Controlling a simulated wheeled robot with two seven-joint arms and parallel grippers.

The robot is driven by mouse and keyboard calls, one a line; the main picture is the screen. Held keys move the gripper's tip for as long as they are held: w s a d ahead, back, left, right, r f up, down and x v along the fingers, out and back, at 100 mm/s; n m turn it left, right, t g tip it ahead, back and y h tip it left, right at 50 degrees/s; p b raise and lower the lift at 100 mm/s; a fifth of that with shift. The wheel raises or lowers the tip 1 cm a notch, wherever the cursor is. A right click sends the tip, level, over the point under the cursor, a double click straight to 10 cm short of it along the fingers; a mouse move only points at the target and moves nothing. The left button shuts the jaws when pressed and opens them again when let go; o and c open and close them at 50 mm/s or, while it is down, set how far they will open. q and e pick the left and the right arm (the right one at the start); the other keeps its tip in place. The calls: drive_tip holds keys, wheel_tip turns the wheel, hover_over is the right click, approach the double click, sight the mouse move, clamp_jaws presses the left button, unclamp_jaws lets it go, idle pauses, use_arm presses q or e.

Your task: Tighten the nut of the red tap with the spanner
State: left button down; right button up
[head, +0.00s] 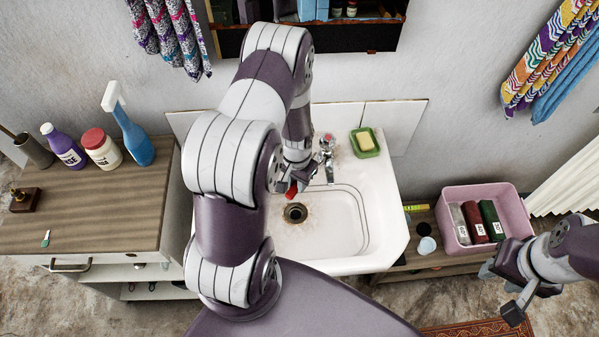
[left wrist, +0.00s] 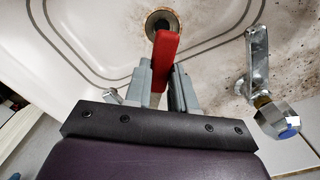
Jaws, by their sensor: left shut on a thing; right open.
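My left gripper (head: 292,182) is over the back left of the basin. It is shut on the spanner (head: 291,191), of which only a red handle shows; it points towards the drain in the left wrist view (left wrist: 165,58). The spanner's working end is hidden. The red tap (head: 328,152), chrome with a red mark on top, stands at the back of the trough, just right of my left gripper. Its nut is too small to make out. My right gripper (head: 502,291) is open and empty at the lower right, far from the tap.
A blue-capped tap (left wrist: 278,112) stands close beside my left gripper; my arm hides it in the head view. A green soap dish (head: 365,143) sits on the trough's (head: 385,200) back right. A pink crate (head: 452,238) is right, a cabinet with bottles (head: 110,205) left.

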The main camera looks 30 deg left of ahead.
use_arm(q)
drive_tip(key=shift+s+r, duration=0.1)
drive_tip(key=shift+s, duration=0.45)
wheel_tip(320, 180, up, 6)
drive_tip(key=p, duration=0.5)
drive_tip(key=shift+p, duration=0.3)
